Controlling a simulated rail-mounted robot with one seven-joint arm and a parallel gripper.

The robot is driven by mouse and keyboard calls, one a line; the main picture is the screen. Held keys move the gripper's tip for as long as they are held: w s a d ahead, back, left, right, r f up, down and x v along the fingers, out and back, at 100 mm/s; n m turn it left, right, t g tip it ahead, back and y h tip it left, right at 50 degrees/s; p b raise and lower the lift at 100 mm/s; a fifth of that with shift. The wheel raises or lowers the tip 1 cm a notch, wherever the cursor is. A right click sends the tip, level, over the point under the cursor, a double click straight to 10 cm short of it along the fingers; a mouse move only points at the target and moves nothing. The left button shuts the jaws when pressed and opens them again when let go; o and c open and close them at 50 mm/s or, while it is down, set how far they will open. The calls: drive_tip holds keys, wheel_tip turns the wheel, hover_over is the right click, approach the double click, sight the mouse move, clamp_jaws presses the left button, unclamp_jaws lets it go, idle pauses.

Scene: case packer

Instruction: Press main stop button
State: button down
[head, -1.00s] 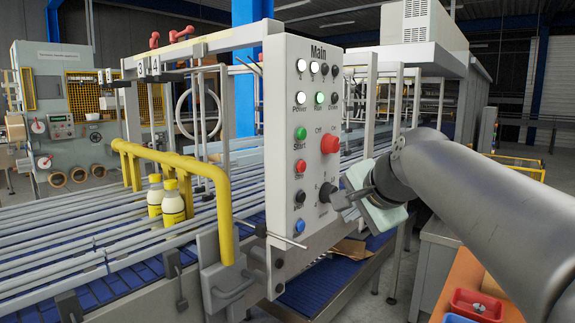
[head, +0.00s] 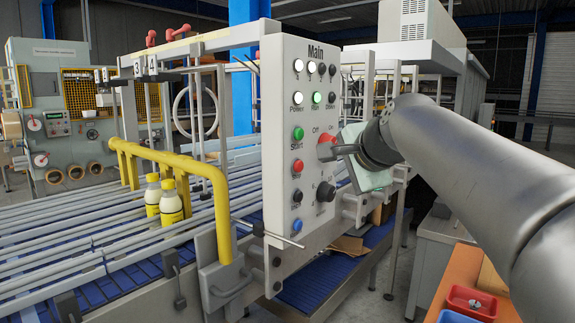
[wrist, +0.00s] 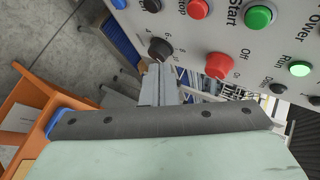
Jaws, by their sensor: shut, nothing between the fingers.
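The white control panel (head: 275,215) titled "Main" stands upright at the centre of the head view. Its red stop button (head: 293,160) is below the green Start button (head: 297,133), left of the large red Off/On knob (head: 326,145). In the wrist view the red stop button (wrist: 197,8) is at the top edge, its label partly cut off. My gripper (head: 334,152) is shut and empty, in front of the panel's right side. Its tips overlap the red knob's lower edge in the head view. In the wrist view the shut fingers (wrist: 158,72) point toward the panel, near the black selector knob (wrist: 160,48).
A black selector knob (head: 325,191) and a blue button (head: 297,225) are lower on the panel. A yellow pipe rail (head: 185,163) and two yellow-white bottles (head: 171,205) are to the left. An orange table (head: 460,270) with a red tray (head: 470,302) is lower right.

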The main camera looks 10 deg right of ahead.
sight(299, 166)
drive_tip(key=w+a+p, duration=0.2)
drive_tip(key=w+a, duration=0.2)
drive_tip(key=shift+w+a, duration=0.3)
idle(2.0)
drive_tip(key=shift+w+a, duration=0.25)
drive_tip(key=shift+w, duration=0.05)
drive_tip(key=shift+w+a+p, duration=0.35)
drive_tip(key=shift+a+p, duration=0.05)
drive_tip(key=shift+p, duration=0.1)
idle(0.7)
drive_tip(key=shift+s+d+b, duration=0.45)
drive_tip(key=shift+s+d, duration=0.2)
drive_tip(key=shift+s, duration=0.05)
